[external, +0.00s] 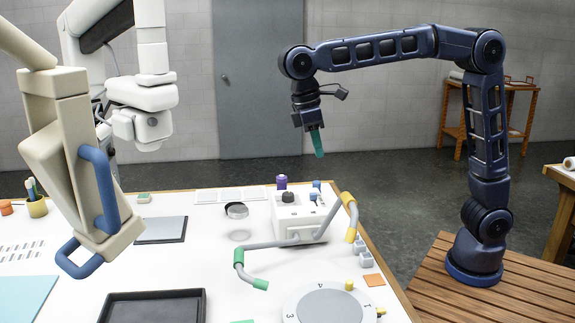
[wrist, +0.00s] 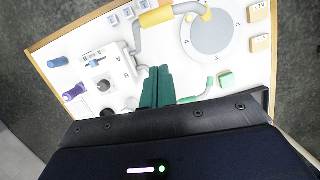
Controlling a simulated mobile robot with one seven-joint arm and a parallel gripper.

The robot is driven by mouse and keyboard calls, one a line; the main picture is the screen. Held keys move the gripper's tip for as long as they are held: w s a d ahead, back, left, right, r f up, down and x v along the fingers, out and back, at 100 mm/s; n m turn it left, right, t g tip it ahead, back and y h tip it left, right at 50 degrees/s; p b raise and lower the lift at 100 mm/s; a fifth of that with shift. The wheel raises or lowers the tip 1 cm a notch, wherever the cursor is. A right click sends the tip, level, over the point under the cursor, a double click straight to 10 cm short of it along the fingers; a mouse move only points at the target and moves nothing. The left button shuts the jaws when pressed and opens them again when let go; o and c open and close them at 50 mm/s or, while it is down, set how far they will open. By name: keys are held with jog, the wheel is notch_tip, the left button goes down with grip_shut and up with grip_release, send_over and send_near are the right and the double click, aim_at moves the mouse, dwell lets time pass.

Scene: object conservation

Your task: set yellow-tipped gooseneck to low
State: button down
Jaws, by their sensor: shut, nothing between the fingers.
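The yellow-tipped gooseneck is a grey bent tube with a yellow tip (external: 351,235) and a second yellow band. It runs from the right side of a white box (external: 293,215), rises and bends down at its end. In the wrist view its yellow band (wrist: 157,17) shows near the top. A green-tipped gooseneck (external: 260,284) runs from the same box toward the front, lower down. My gripper (external: 317,143) has green fingers, shut and empty, in the air behind and above the box. In the wrist view the fingers (wrist: 158,85) appear over the tubes and partly hide them.
A numbered round dial (external: 328,303) lies in front of the box. A dark tray (external: 152,306), a grey pad (external: 161,230) and a purple bottle (external: 281,182) are on the white table. A cream and blue two-handled object (external: 90,170) and a white arm stand at left.

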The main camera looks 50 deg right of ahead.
jog(key=s+d+x, duration=0.1)
jog(key=s+x, duration=0.1)
jog(key=x, duration=1)
jog(key=shift+s+d+r, duration=0.15)
jog(key=shift+d+r, duration=0.2)
